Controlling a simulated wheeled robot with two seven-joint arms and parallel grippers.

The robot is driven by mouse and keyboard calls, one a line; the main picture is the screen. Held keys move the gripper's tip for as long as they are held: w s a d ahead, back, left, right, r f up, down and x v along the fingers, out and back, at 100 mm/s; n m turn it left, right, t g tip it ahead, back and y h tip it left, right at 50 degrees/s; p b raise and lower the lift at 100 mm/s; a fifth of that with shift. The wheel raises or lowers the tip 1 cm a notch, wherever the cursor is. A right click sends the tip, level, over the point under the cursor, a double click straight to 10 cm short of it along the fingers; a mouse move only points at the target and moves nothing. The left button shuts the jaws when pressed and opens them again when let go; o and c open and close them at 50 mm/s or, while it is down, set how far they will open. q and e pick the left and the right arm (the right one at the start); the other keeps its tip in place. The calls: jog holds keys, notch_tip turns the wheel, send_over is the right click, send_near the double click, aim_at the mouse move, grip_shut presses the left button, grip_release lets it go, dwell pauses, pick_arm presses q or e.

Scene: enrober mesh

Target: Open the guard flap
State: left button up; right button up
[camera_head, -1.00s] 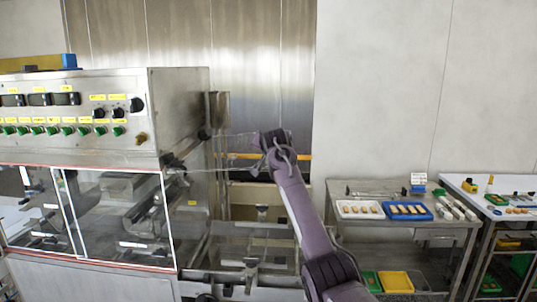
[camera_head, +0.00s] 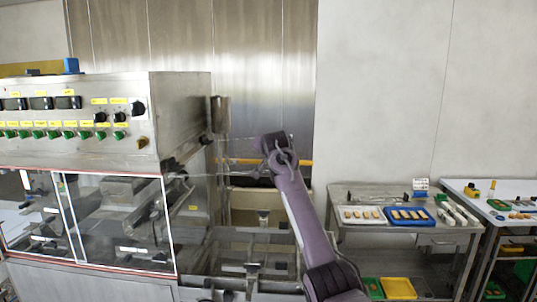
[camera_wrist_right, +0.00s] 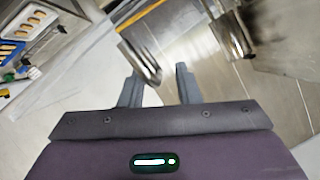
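The enrober (camera_head: 185,110) stands at the left, with framed clear panels (camera_head: 120,215) along its front. Thin clear edges (camera_head: 238,158) at its right end may belong to the guard flap; I cannot tell the flap's exact outline or angle. My right arm (camera_head: 300,205) rises to these edges, and its fingers are not clearly visible in the head view. In the right wrist view my right gripper (camera_wrist_right: 158,82) has its two fingers apart. A shiny rounded metal piece (camera_wrist_right: 146,66) appears by the left finger; contact is unclear. My left gripper is not in view.
A steel table (camera_head: 440,229) at the right holds a white tray (camera_head: 362,224) and a blue tray (camera_head: 425,219). A yellow bin (camera_head: 398,288) sits below. Another table (camera_head: 480,190) stands farther right. Machine framework (camera_head: 250,265) lies low beside my right arm.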

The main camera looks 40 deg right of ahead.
jog(key=b+v, duration=0.3)
jog(key=v, duration=0.3)
jog(key=shift+a+f+b, duration=0.1)
jog(key=shift+b, duration=0.25)
jog(key=shift+s+a+r, duration=0.2)
jog(key=shift+s+r, duration=0.05)
jog(key=shift+s, duration=0.05)
